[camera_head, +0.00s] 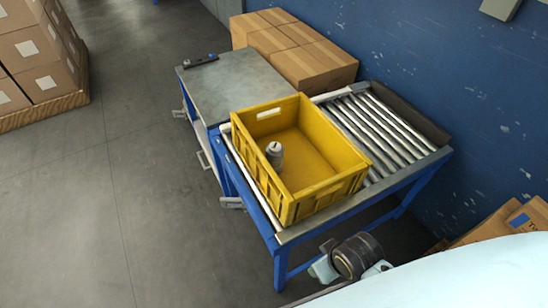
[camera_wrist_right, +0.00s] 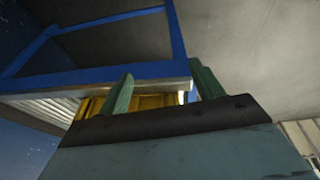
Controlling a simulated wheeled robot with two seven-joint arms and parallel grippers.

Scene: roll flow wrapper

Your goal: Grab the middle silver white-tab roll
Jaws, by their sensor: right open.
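One silver roll (camera_head: 275,154) with a white tab on top stands upright inside a yellow crate (camera_head: 347,184), near its left wall. No other roll is visible in the crate. My right gripper (camera_wrist_right: 163,72) is open and empty in the right wrist view, its two greenish fingers apart. My left gripper is not in view.
The crate stands on a blue-framed roller table (camera_head: 378,125). A grey-topped workbench (camera_head: 230,85) adjoins it, with cardboard boxes (camera_head: 315,68) behind. A blue wall (camera_head: 440,60) is behind the table. The floor at left is clear up to a stack of boxes (camera_head: 40,55).

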